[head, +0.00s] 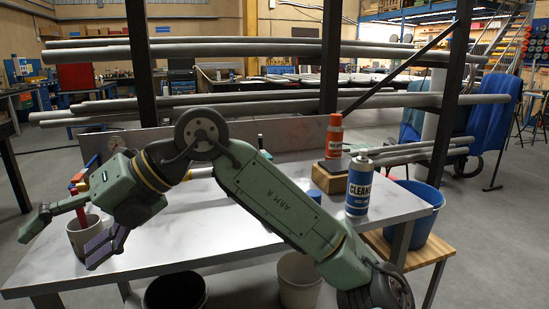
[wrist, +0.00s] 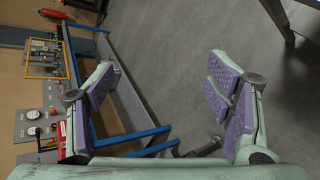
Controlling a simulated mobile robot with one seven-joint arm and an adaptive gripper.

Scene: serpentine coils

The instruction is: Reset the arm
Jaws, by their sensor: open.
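My gripper (head: 62,247) is at the far left of the head view, at the end of my green arm, which reaches leftward across the grey table (head: 215,243). Its fingers are spread wide, with purple pads. The wrist view also shows my gripper (wrist: 163,85) open, with nothing between the fingers and grey floor beyond. A light mug (head: 82,241) with red and blue items sticking out of it stands on the table's left part. In the head view it overlaps the gripper; I cannot tell how near they are. My arm hides part of the table.
A blue-and-white cleaner bottle (head: 360,187) stands at the table's right. An orange can (head: 334,137) stands on a dark-topped box (head: 331,172) behind it. A rack of long pipes (head: 250,52) spans the back. A blue bucket (head: 418,215) stands on a wooden stool (head: 437,250) at right.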

